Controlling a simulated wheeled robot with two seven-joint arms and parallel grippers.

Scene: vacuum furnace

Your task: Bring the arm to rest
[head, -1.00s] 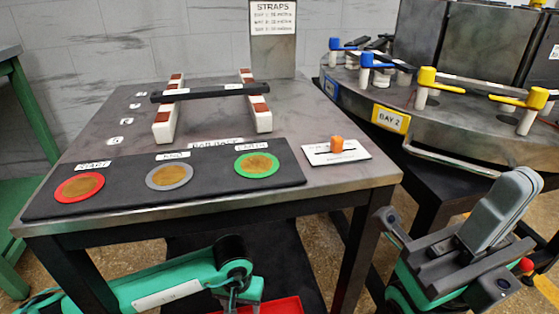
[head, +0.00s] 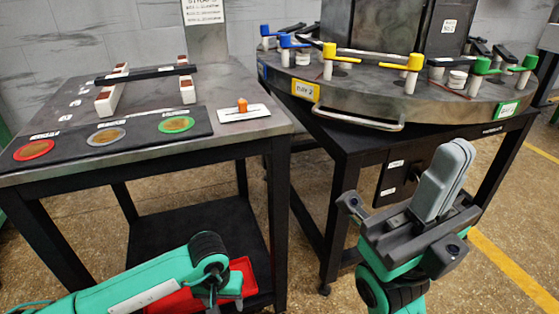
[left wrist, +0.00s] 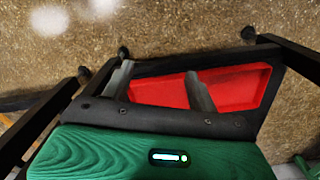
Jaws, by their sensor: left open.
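My left arm, green and black, comes in from the lower left of the head view. Its gripper (head: 228,287) hangs low in front of the bench, by the red tray on the lower shelf. In the left wrist view its two grey fingers (left wrist: 160,88) are apart with nothing between them, and the red tray shows beyond. My right gripper (head: 442,183) points upward at the right of the head view. Its grey fingers lie together with nothing seen between them.
A bench (head: 245,132) at left carries a black mat (head: 60,140) with red, grey and green discs, white blocks and an orange-knobbed plate (head: 243,112). A round table (head: 360,112) with coloured handles stands behind my right gripper. The red tray (left wrist: 235,85) sits below. Open floor lies at right.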

